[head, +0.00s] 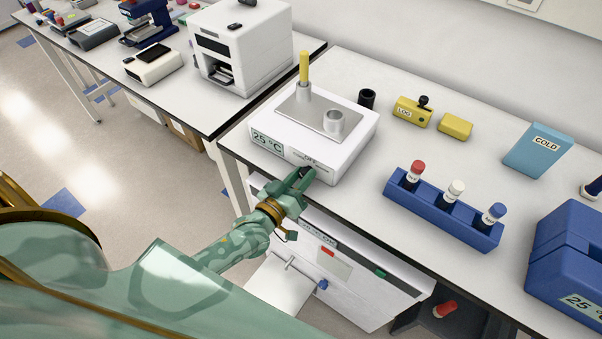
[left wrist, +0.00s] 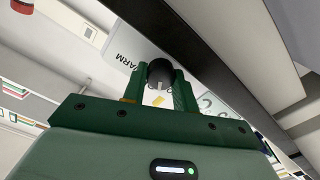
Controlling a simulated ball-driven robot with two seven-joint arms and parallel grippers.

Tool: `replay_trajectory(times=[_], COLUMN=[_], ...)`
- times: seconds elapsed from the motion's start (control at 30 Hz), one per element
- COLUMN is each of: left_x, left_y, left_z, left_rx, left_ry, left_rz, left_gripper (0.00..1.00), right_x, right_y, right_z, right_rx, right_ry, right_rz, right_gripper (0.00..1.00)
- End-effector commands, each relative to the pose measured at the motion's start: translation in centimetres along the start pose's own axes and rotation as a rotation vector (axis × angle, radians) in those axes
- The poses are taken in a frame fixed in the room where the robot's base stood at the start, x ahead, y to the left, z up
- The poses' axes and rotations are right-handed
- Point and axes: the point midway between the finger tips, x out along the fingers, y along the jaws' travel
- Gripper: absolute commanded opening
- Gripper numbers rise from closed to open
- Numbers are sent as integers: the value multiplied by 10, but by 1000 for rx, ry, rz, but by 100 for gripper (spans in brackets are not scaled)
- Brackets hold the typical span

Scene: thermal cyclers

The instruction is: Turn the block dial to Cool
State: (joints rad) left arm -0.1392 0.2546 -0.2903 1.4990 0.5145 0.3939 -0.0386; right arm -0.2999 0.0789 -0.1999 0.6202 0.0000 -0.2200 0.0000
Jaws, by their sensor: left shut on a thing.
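The white block unit (head: 330,160) stands at the front edge of the bench, with a "25 °C" display (head: 268,142) on its front. My left gripper (head: 304,175) is at the right part of that front face and hides the dial in the head view. In the left wrist view the black round dial (left wrist: 160,72) sits between the two green fingertips, and the left gripper (left wrist: 160,84) is shut on it. Letters "ARM" show to the left of the dial and part of a "C" to its right. I cannot tell the dial's setting. My right gripper is not in view.
A yellow-topped tube (head: 303,68) and a metal cup (head: 333,122) stand on the block's top plate. A blue rack (head: 440,222) with three capped tubes is to the right. A white cabinet (head: 350,283) is below the bench edge.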

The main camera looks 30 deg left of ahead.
Motion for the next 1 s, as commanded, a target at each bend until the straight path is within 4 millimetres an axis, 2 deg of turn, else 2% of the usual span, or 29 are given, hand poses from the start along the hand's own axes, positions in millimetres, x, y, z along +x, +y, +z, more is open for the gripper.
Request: replay_trajectory(times=[0.4,0.97,1.0], left_x=[0,0,0], left_y=[-1,-1,-1], left_z=[0,0,0], left_rx=[-202,-235,-235], left_ry=[0,1,1], left_rz=[0,0,0], left_gripper=[6,6,37], right_x=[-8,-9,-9], right_y=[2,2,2], right_z=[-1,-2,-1], right_rx=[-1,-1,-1], right_ry=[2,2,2], right_rz=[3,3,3], right_gripper=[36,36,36])
